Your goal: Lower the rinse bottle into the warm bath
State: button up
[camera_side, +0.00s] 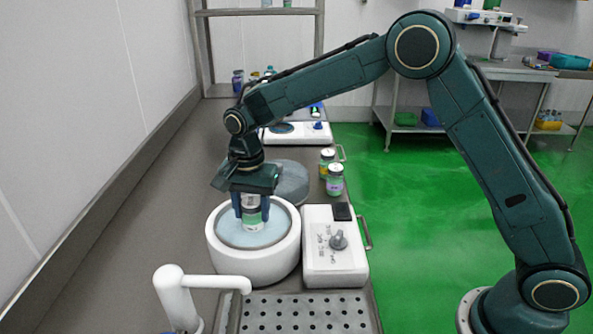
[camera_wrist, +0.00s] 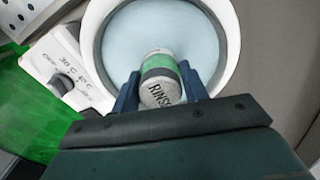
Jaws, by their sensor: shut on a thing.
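My gripper (camera_side: 251,208) points down over the warm bath (camera_side: 252,263), a round white tub with pale blue water. Its blue fingers are shut on the rinse bottle (camera_side: 252,224), which has a white and green label and a dark band. The bottle is upright, inside the outline of the bath's opening. I cannot tell whether its base touches the water. In the wrist view the gripper (camera_wrist: 158,84) holds the bottle (camera_wrist: 161,66), with "RINS" readable on its end. The bath's white rim (camera_wrist: 91,35) surrounds the water behind it.
A white control box (camera_side: 335,265) with a knob stands right of the bath. A grey round lid (camera_side: 291,184) lies behind the bath. Two small jars (camera_side: 335,181) stand beyond the box. A white curved spout (camera_side: 205,282) and a perforated drain plate (camera_side: 305,315) are in front.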

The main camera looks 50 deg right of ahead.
jog(key=shift+f, duration=0.9)
dwell(0.9)
jog(key=o, duration=1.1)
jog(key=shift+r, duration=0.1)
notch_tip(320, 180, up, 13)
jog(key=shift+r, duration=0.35)
jog(key=shift+d+r, duration=0.1)
